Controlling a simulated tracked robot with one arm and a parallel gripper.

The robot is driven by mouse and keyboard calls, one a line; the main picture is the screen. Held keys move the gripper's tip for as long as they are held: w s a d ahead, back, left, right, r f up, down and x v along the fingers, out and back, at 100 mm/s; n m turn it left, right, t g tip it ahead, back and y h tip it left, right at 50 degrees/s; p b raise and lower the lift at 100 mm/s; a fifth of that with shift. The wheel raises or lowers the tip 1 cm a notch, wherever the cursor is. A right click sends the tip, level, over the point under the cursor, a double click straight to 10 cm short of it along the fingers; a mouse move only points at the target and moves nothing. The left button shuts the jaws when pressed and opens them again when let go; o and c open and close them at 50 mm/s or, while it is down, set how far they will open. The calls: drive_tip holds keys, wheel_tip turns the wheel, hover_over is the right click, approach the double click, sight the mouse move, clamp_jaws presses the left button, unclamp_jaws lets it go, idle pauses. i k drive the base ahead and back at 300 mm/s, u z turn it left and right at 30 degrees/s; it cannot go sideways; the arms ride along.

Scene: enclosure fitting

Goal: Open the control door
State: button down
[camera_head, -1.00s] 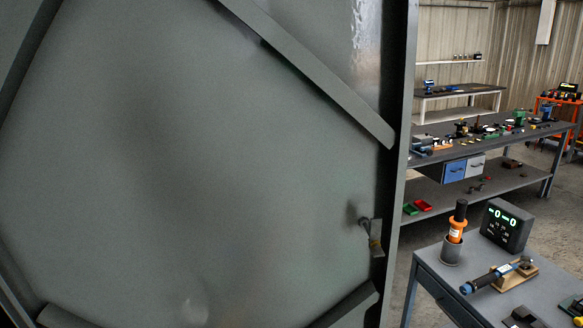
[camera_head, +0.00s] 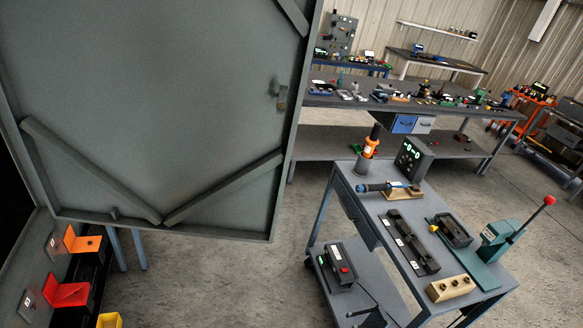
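The control door (camera_head: 150,110) is a large grey metal panel with diagonal stiffening ribs, filling the upper left of the view. I see its inner face. A small latch fitting (camera_head: 281,98) sits near its right edge. The door's bottom edge hangs clear above the floor, and at its left is a dark opening beside a grey frame. My gripper is not in the picture, so its state and its distance to the door do not show.
A grey cart (camera_head: 400,240) with tools and a green lever press (camera_head: 505,240) stands at the right. Long workbenches (camera_head: 420,110) run behind. Bare concrete floor (camera_head: 225,285) lies between bins and cart.

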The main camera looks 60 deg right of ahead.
sight(151, 115)
drive_tip(key=u, duration=0.05)
drive_tip(key=k, duration=0.8)
drive_tip(key=z, duration=0.75)
drive_tip(key=i, duration=0.95)
drive_tip(key=z, duration=0.35)
drive_tip(key=i, duration=1)
drive_tip(key=u, duration=0.5)
